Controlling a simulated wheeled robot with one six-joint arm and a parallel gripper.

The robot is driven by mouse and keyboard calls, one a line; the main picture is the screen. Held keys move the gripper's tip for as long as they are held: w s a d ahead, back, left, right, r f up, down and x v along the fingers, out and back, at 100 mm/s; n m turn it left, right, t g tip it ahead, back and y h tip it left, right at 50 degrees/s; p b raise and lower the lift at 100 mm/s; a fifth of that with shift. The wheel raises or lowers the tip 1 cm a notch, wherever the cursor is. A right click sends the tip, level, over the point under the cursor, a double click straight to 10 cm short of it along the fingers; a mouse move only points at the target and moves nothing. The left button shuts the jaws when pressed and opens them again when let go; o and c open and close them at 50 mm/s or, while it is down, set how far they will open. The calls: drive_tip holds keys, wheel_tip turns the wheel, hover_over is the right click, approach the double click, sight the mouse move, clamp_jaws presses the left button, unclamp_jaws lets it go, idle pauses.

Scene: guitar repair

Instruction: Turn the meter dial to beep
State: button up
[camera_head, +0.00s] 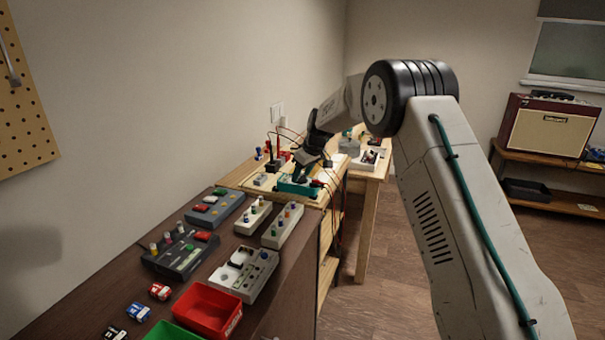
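My arm reaches away from me toward the wooden bench, and my gripper (305,159) is at its far end, low over the bench top. Right below it is a teal-green device (290,186), which looks like the meter, lying on the bench. Red and dark leads run near it. Its dial and markings are too small and too covered by my gripper to read. I cannot tell whether my gripper touches the device, or whether its fingers are open or shut.
A dark bench in front holds several pedal-like boxes (181,251), a red bin (208,309) and a green bin (171,332). Small items crowd the wooden bench (233,180) around the device. A wall runs along the left. The floor (380,290) at right is open. An amplifier (548,128) stands on a far shelf.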

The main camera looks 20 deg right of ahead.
drive_tip(key=v, duration=0.8)
drive_tip(key=shift+f, duration=0.1)
drive_tip(key=s+f+m+g, duration=0.2)
drive_tip(key=s+f, duration=0.2)
drive_tip(key=s, duration=0.2)
drive_tip(key=s+r+m, duration=0.1)
drive_tip(key=s+r, duration=0.3)
drive_tip(key=s, duration=1.3)
drive_tip(key=s+r+m+h, duration=0.1)
drive_tip(key=s+r, duration=0.3)
drive_tip(key=s, duration=1.4)
drive_tip(key=s+d+r+m+h, duration=0.1)
drive_tip(key=s+r, duration=0.3)
drive_tip(key=s, duration=1.4)
drive_tip(key=shift+m, duration=0.9)
